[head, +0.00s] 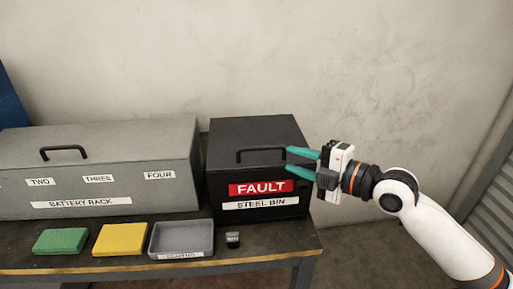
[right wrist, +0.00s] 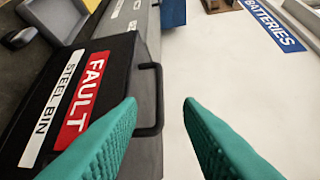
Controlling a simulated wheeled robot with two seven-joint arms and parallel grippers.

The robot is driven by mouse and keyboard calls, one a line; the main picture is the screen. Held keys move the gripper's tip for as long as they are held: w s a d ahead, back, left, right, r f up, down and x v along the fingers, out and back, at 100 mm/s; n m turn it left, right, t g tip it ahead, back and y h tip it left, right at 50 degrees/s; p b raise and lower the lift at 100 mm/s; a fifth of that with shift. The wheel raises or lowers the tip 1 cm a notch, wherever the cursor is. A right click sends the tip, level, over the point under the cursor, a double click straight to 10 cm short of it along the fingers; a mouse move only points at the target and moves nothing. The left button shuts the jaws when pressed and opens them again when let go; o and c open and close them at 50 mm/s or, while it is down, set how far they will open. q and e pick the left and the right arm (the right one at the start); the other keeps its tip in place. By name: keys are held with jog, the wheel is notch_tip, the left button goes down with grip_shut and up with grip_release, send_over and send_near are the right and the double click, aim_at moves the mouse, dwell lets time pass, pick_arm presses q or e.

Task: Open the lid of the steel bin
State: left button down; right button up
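The steel bin (head: 235,195) is a black box on the bench, with a red FAULT label and a white STEEL BIN label on its front. Its lid (head: 258,131) is down, with a black bar handle (head: 262,149) near the front edge. My right gripper (head: 289,160) is open at the right end of the handle, its teal fingers pointing left. In the right wrist view the handle (right wrist: 157,100) shows in the gap between the open fingertips (right wrist: 159,103), nearer the left finger. I cannot tell whether it touches them. My left gripper is out of view.
A grey battery rack (head: 100,170) stands left of the bin. In front lie a green block (head: 60,241), a yellow block (head: 120,239), a grey tray (head: 181,239) and a small dark item (head: 232,239). A bare wall (head: 300,60) stands behind.

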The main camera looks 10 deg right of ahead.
aim_at(259, 149)
jog(key=p+x, duration=0.2)
jog(key=x, duration=0.8)
jog(key=shift+a+f, duration=0.1)
jog(key=shift+a, duration=0.1)
jog(key=shift+w+a+f, duration=0.15)
jog(key=shift+w+a, duration=0.25)
jog(key=shift+w, duration=0.05)
grip_shut()
